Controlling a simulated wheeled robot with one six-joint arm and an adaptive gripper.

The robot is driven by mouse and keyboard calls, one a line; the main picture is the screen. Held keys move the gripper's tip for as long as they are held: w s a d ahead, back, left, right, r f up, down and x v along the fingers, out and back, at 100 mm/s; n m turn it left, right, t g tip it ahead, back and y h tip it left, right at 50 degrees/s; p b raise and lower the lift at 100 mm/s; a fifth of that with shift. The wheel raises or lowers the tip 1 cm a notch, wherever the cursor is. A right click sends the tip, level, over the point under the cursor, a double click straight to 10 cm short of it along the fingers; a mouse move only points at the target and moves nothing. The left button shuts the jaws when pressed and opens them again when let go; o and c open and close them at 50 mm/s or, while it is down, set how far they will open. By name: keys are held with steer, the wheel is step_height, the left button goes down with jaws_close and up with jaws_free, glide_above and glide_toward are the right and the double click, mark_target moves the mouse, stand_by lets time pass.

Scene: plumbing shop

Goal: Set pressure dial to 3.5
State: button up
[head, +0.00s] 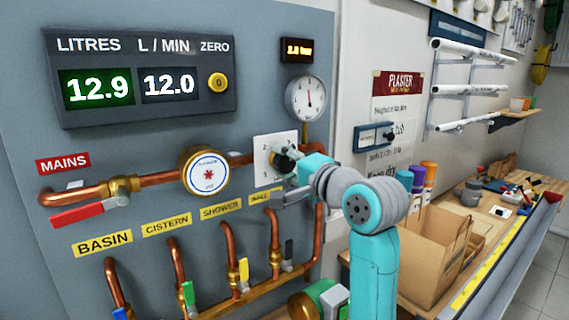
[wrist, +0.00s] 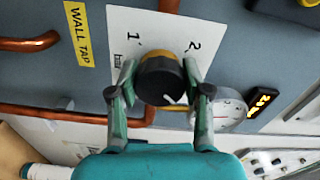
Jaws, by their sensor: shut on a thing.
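The pressure dial is a black knob (wrist: 160,78) with a brass collar, on a white plate (wrist: 120,22) marked 1, 2 and "bar". A white pointer line shows on the knob's lower edge in the wrist view. My gripper (wrist: 160,75) is shut on the knob, one finger on each side. In the head view my gripper (head: 289,166) covers much of the plate (head: 262,142); most of its numbers are hidden. The small amber display (head: 297,50) above appears to read 2.8 bar. The round gauge (head: 306,99) below it has its needle near upright.
A copper pipe with a round blue-white meter (head: 206,170) runs left of the dial. The red mains lever (head: 90,210) and several tap levers sit on the panel. A flow display (head: 140,80) reads 12.9 and 12.0. A workbench with a paper bag (head: 430,235) stands at right.

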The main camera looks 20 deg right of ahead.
steer(key=m, duration=0.4)
steer(key=shift+m, duration=0.3)
steer(key=m, duration=0.4)
stand_by(0.3)
steer(key=o, duration=1.2)
steer(key=shift+c, duration=0.2)
steer(key=shift+s+r, duration=0.1)
steer(key=v, duration=1.1)
steer(key=shift+s, duration=0.35)
steer(key=shift+d, duration=0.2)
